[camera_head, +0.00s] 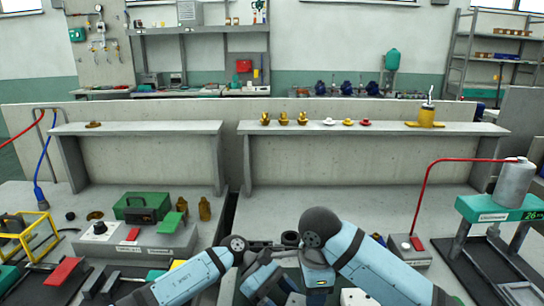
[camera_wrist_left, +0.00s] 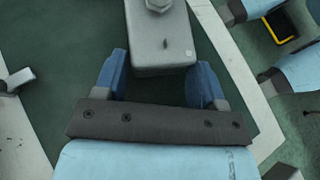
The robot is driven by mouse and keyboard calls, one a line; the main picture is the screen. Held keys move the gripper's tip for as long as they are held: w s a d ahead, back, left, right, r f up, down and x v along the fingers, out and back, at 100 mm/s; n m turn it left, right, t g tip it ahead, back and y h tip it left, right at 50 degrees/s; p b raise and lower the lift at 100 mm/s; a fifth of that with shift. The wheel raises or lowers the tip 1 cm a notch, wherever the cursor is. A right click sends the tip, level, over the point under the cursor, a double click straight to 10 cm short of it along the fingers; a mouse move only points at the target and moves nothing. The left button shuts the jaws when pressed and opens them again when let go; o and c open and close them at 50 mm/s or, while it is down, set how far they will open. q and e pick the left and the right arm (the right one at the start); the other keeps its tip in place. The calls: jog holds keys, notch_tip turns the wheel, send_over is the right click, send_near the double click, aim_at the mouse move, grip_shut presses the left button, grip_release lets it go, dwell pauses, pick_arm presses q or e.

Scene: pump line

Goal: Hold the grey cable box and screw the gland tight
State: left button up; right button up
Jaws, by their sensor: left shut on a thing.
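The grey cable box (camera_wrist_left: 163,50) is in the upper middle of the left wrist view. The metal gland (camera_wrist_left: 158,5) is on its top face, cut by the upper edge. My left gripper (camera_wrist_left: 163,80) is shut on the box, with one blue finger on each side. In the head view my two light blue arms meet at the bottom middle, and I cannot make out the box there. My right gripper's fingers do not show in either view.
A small grey box with a red lever (camera_head: 410,250) and a green stand (camera_head: 495,208) are at right. A raised shelf (camera_head: 360,128) crosses behind.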

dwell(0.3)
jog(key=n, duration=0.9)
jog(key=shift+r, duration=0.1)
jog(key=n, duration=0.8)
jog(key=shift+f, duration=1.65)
